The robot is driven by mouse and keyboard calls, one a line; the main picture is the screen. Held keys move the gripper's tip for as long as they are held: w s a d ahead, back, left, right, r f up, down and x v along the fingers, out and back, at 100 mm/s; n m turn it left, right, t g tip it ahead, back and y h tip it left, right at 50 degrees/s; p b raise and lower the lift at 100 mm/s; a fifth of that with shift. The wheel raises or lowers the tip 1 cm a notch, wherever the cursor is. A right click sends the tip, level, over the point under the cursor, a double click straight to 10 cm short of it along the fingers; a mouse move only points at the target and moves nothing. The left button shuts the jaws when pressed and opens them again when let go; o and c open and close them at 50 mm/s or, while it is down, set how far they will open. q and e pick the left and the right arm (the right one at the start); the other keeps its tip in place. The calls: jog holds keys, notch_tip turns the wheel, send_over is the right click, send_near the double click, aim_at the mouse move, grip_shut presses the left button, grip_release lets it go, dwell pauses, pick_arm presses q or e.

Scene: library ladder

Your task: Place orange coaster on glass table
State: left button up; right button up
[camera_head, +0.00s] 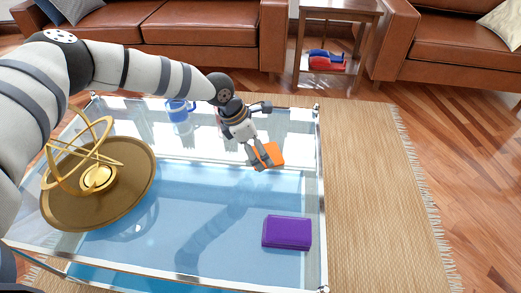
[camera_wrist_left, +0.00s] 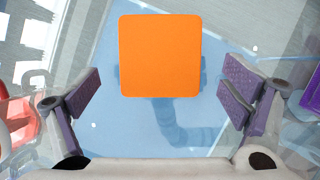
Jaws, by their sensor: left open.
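The orange coaster (camera_head: 273,153) is a flat square on or just above the glass table (camera_head: 180,207), toward the table's right side in the head view. In the left wrist view the orange coaster (camera_wrist_left: 160,55) shows whole, a little beyond the fingertips. My left gripper (camera_head: 262,162) is above the table at the coaster, partly covering it. In the left wrist view my left gripper (camera_wrist_left: 160,93) has its purple-padded fingers spread apart, one to each side of the coaster, with clear gaps and no contact. My right gripper is out of view.
A gold armillary ornament on a brown dish (camera_head: 97,185) stands at the table's left. A purple box or book (camera_head: 287,232) lies at the front right. A blue mug (camera_head: 179,109) stands at the back. A side table (camera_head: 337,12) and brown sofas (camera_head: 200,25) are behind.

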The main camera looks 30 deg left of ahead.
pick_arm(q)
jog(key=p+v, duration=0.2)
jog(key=v, duration=0.8)
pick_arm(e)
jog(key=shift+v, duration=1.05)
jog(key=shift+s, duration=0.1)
